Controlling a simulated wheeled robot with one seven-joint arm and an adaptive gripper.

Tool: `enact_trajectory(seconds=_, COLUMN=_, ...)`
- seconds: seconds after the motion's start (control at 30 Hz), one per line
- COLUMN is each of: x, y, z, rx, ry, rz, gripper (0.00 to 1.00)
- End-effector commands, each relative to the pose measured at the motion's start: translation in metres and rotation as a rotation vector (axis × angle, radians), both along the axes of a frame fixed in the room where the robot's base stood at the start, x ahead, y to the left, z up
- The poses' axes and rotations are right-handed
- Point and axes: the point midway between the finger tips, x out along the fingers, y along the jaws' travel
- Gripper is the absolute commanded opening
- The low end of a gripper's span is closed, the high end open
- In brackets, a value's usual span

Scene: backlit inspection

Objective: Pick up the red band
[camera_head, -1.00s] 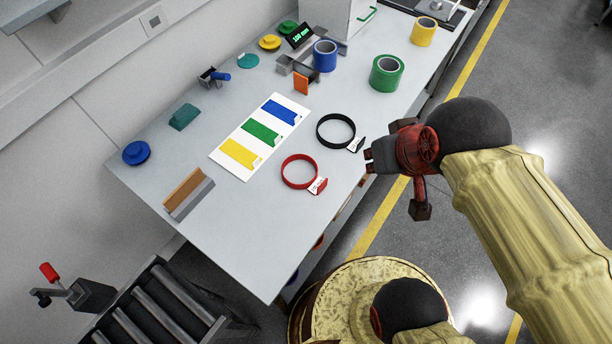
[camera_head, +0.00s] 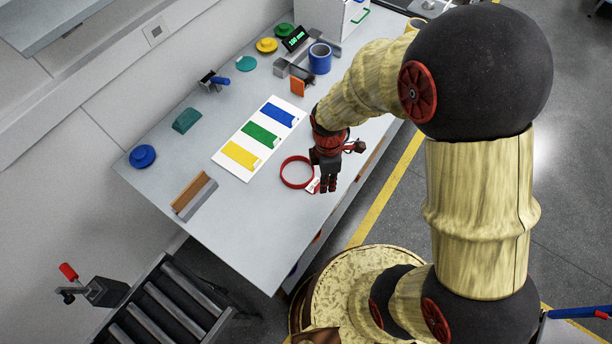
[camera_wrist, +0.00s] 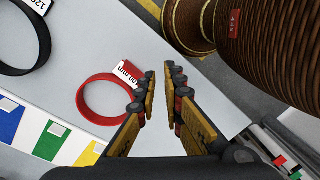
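The red band (camera_head: 282,174) is a ring lying on the grey table with a white tag at its right side. It also shows whole in the wrist view (camera_wrist: 81,104), left of my fingers, with its tag (camera_wrist: 126,73) close to the left fingertip. My gripper (camera_head: 326,189) points down over the tag side of the band and partly hides it in the head view. In the wrist view my gripper (camera_wrist: 160,84) has its two fingers apart with a narrow gap and nothing between them. I cannot tell its exact height above the table.
A black band (camera_wrist: 46,48) with a tag lies beyond the red band. A white sheet with blue, green and yellow patches (camera_head: 232,168) lies to the left. An orange block in a grey holder (camera_head: 196,196) stands near the table's left end.

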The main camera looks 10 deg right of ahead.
Motion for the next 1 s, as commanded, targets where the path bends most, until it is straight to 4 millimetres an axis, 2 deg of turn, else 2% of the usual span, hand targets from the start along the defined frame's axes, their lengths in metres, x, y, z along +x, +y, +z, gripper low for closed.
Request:
enact_trajectory(seconds=0.07, x=0.011, y=0.002, z=-0.007, rx=0.019, ry=-0.018, rz=0.162, gripper=0.09)
enact_trajectory(seconds=0.2, x=0.034, y=0.005, z=-0.005, rx=0.042, ry=-0.074, rz=0.441, gripper=0.09)
enact_trajectory(seconds=0.4, x=0.041, y=0.006, z=-0.004, rx=0.054, ry=-0.098, rz=0.689, gripper=0.09)
enact_trajectory(seconds=0.57, x=0.041, y=0.006, z=-0.009, rx=0.057, ry=-0.097, rz=0.747, gripper=0.09)
enact_trajectory(seconds=1.0, x=0.042, y=0.006, z=-0.051, rx=0.058, ry=-0.094, rz=0.746, gripper=0.09)
